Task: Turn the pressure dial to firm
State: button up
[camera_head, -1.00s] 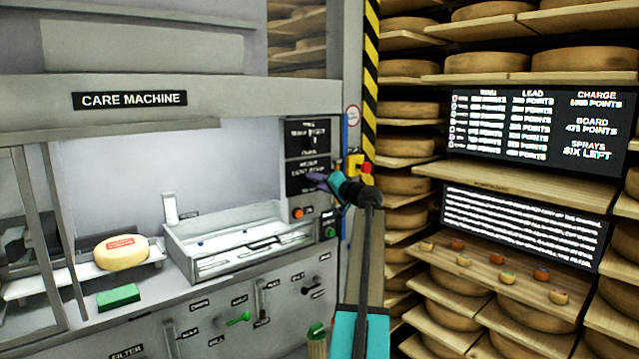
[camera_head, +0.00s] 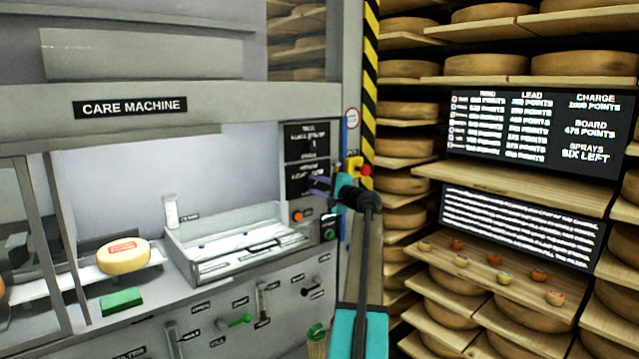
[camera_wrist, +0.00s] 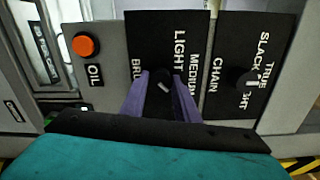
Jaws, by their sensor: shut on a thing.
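A dark round dial (camera_wrist: 160,87) with a pale pointer mark sits on a black label panel in the wrist view. The panel reads LIGHT, MEDIUM and a partly hidden word starting BRU, turned sideways in the picture. The pointer mark lies on a slant; no FIRM label shows. My gripper (camera_wrist: 160,82) has its two purple fingers around the dial, one on each side, shut on it. In the head view my gripper (camera_head: 320,188) reaches the right-hand panel of the care machine (camera_head: 130,106), and my wrist hides part of that area.
A second dial (camera_wrist: 248,80) on a panel reading SLACK is to the right in the wrist view. An orange button (camera_wrist: 86,45) marked OIL is to the left. A red button on a yellow box (camera_head: 360,168) stands close beside my wrist. Cheese shelves (camera_head: 500,178) are at right.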

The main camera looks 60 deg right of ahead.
jog(key=shift+s+d+f+m, duration=0.1)
jog(key=shift+f+m, duration=0.05)
jog(key=shift+m, duration=0.15)
jog(key=o, duration=1)
jog(key=shift+d, duration=0.1)
jog(key=b+v, duration=0.2)
jog(key=v, duration=1.1)
jog(key=shift+s+a, duration=0.3)
